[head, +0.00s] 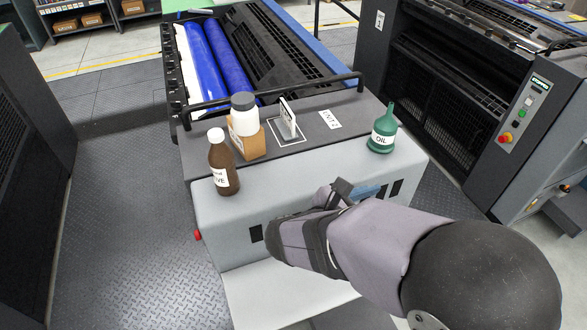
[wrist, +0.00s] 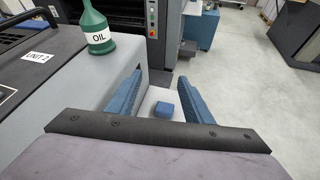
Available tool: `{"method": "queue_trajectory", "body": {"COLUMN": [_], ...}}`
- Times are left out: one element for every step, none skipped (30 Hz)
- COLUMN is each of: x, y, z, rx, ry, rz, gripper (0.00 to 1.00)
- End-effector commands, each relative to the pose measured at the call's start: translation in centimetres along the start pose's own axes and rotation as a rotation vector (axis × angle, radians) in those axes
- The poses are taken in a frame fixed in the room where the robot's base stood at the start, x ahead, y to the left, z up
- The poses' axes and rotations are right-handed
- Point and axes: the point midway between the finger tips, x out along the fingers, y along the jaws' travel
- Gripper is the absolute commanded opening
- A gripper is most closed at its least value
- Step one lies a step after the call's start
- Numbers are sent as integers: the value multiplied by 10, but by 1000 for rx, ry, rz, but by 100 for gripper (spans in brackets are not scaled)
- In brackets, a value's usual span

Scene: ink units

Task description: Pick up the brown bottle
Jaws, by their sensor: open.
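The brown bottle (head: 222,165) has a white cap and a white label. It stands upright near the front left edge of the grey machine top in the head view. It is not in the wrist view. My gripper (head: 358,188) is in front of the machine, to the right of the bottle and well apart from it. In the wrist view my gripper (wrist: 165,90) shows two blue fingers spread apart. No object is held between them.
A white jar with a grey lid (head: 243,115) and a cardboard box (head: 247,143) stand close behind the bottle. A green oil can (head: 383,130) stands at the right. A black rail (head: 270,98) crosses behind.

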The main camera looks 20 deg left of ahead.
Motion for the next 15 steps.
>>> {"method": "queue_trajectory", "body": {"x": [-23, -36, -55, -69, -83, -102, -115, -129, -147, -159, -172, -188, -200, -212, -226], "y": [34, 51, 72, 86, 98, 112, 122, 130, 140, 147, 153, 159, 164, 168, 172], "z": [-8, -8, -10, -10, -12, -14, -16, -19, -22, -24, -26, -29, -31, -33, -36], "rx": [-91, -135, -187, -219, -248, -279, -301, -321, -342, -356, -368, -384, -392, -400, -410], "ry": [-63, -103, -155, -190, -225, -267, -297, -327, -364, -390, -416, -448, -470, -493, -521], "rz": [120, 182, 258, 310, 359, 417, 459, 500, 549, 583, 616, 657, 686, 715, 749], "gripper": [46, 46, 46, 46, 46, 46, 46, 46, 46, 46, 46, 46, 46, 46, 46]}}
